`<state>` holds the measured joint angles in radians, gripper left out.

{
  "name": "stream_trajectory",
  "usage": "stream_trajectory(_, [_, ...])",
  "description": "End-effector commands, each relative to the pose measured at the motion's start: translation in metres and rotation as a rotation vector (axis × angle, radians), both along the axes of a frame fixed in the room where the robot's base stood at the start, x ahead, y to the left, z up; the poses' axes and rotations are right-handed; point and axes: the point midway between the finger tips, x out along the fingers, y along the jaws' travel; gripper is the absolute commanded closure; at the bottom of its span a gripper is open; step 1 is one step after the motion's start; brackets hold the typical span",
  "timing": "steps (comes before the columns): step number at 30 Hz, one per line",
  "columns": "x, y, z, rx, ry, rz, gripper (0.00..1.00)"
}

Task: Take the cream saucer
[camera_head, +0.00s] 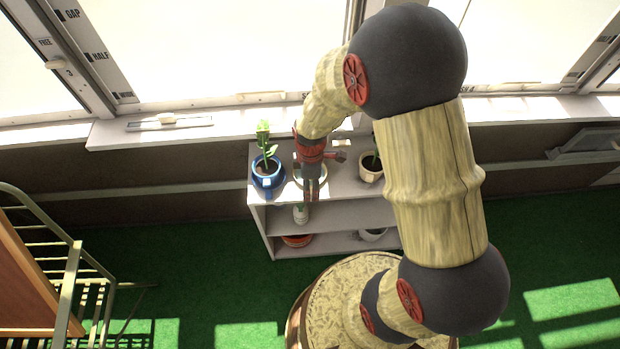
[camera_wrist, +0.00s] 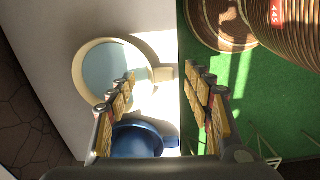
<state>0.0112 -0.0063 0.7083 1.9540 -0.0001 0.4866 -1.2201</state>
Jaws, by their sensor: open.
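The cream saucer shows in the wrist view as a round dish with a cream rim (camera_wrist: 80,72), a pale blue inside and a short tab (camera_wrist: 165,74) on its right. It lies on the top of a low white shelf (camera_head: 342,187). In the head view only a bit of its rim shows behind my gripper (camera_head: 313,196). My gripper points down at the shelf's front edge. In the wrist view its fingers (camera_wrist: 160,82) are apart and empty, and the tab appears between their tips. I cannot tell the height gap.
A blue pot (camera_head: 268,180) with a plant stands left of the saucer, and a cream pot (camera_head: 370,172) stands to the right. The lower shelf holds a terracotta dish (camera_head: 297,240) and a white dish (camera_head: 373,235). A metal-framed chair (camera_head: 70,280) is at the left.

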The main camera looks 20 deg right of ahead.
Motion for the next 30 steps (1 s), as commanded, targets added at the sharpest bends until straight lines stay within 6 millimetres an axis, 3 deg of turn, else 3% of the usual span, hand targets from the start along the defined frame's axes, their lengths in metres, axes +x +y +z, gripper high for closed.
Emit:
stream_trajectory(8, [0.0004,0.0,-0.0056,0.0,-0.001,0.0,0.49])
stream_trajectory(30, [0.0005,0.0,-0.0055,0.0,-0.001,0.0,0.91])
